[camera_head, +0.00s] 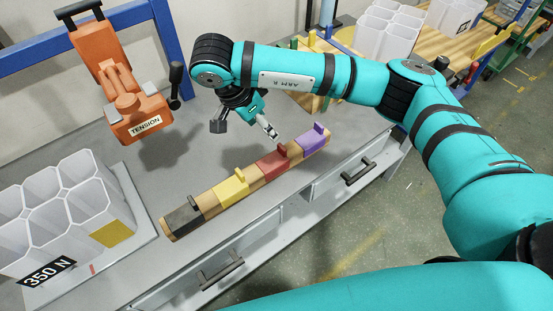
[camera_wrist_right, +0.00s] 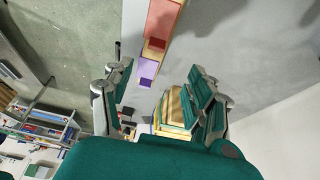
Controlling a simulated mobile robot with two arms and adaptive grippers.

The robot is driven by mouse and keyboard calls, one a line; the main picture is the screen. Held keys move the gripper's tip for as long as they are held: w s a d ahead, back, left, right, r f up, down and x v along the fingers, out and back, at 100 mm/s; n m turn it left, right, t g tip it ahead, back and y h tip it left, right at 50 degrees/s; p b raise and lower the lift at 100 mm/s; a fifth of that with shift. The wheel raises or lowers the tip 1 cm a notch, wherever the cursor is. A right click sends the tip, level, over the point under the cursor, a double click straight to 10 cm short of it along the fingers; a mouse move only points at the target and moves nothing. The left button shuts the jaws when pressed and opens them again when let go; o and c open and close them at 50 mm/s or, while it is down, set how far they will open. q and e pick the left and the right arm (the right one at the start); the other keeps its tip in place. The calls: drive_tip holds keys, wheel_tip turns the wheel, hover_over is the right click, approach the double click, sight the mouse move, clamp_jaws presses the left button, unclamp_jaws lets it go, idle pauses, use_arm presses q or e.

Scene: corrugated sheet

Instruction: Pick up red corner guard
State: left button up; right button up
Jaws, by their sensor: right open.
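The red corner guard (camera_head: 272,165) sits on a long wooden holder (camera_head: 215,209) on the grey workbench, between the yellow guard (camera_head: 234,187) and the purple guard (camera_head: 312,139). A small red tab stands up from it. My right gripper (camera_head: 266,126) hangs above and behind the holder, apart from the red guard. In the right wrist view, the gripper (camera_wrist_right: 160,95) has its fingers spread with nothing between them. The red guard (camera_wrist_right: 162,18) shows there at the top, beyond the purple guard (camera_wrist_right: 148,70). My left gripper is not in view.
A black guard (camera_head: 182,218) sits at the holder's left end. An orange device marked TENSION (camera_head: 138,120) stands behind. White hexagonal tubes marked 350 N (camera_head: 62,215) stand at left. Drawer handles (camera_head: 220,270) line the bench front.

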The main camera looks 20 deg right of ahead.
drive_tip(key=p, duration=0.1)
hover_over(280, 148)
drive_tip(key=a, duration=0.2)
wheel_tip(280, 148, down, 6)
drive_tip(key=shift+s+f, duration=0.1)
drive_tip(key=shift+s, duration=0.05)
drive_tip(key=x, duration=0.1)
drive_tip(key=p+x, duration=0.1)
drive_tip(key=x, duration=0.1)
drive_tip(key=p+x, duration=0.1)
drive_tip(key=shift+s+d+f, duration=0.2)
drive_tip(key=shift+s+f, duration=0.1)
drive_tip(key=shift+w+f, duration=0.1)
drive_tip(key=shift+f, duration=0.2)
drive_tip(key=shift+c, duration=0.4)
drive_tip(key=c, duration=1)
